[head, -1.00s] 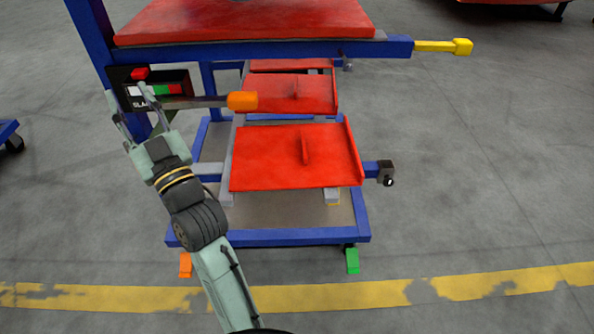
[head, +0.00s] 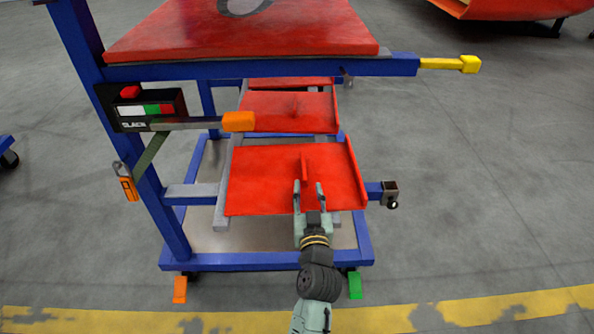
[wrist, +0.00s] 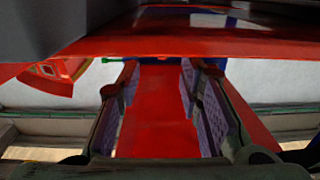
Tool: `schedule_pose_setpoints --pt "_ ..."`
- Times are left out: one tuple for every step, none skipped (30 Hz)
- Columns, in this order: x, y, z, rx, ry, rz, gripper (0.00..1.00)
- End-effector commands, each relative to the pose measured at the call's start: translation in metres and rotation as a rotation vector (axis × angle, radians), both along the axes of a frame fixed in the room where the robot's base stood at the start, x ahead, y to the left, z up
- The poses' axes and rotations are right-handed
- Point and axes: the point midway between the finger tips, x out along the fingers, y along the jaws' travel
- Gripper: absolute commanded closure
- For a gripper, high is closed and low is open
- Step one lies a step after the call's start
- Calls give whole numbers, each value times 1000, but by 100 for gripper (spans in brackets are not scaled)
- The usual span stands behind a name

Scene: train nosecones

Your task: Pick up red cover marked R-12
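A flat red cover (head: 250,185) with a raised right edge and an upright red fin (head: 304,163) lies on the near lower level of the blue rack. A second red cover (head: 275,112) lies behind it, and a larger red panel (head: 240,30) is on top. I cannot read R-12 on any of them. My gripper (head: 309,186) is open at the near cover's front edge, its fingers pointing towards the fin. In the wrist view, my gripper's purple-padded fingers (wrist: 158,80) are apart, with red surface (wrist: 155,125) visible between them. I see no firm grip on anything.
The blue rack post (head: 85,60) stands at left with a tension box (head: 145,108) and an orange-tipped lever (head: 238,121). A yellow-tipped bar (head: 468,64) and a dark-ended stub (head: 390,194) stick out right. The grey floor at right is clear.

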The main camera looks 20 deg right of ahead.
Motion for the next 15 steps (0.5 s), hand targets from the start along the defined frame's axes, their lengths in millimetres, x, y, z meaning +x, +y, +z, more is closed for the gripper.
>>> schedule_pose_setpoints --pt "9 -3 4 -2 -3 1 67" --pt "14 -4 4 -1 -2 0 67" --pt "19 -5 4 0 -2 1 67" --pt "23 -6 3 0 -2 1 67" --pt "26 -7 3 0 -1 1 67" --pt "29 -7 2 0 -1 1 67" --pt "31 -8 2 -1 -2 1 67" --pt "33 -8 2 -1 -2 1 67" --pt "35 -8 2 -1 -2 1 67" --pt "38 -9 2 0 -2 2 67" --pt "41 -9 2 0 -2 2 67" --pt "46 -11 2 0 -1 2 67" --pt "51 -12 2 0 -1 2 67" --pt "56 -13 1 0 -1 2 67" --pt "62 -14 0 -1 -2 1 67"
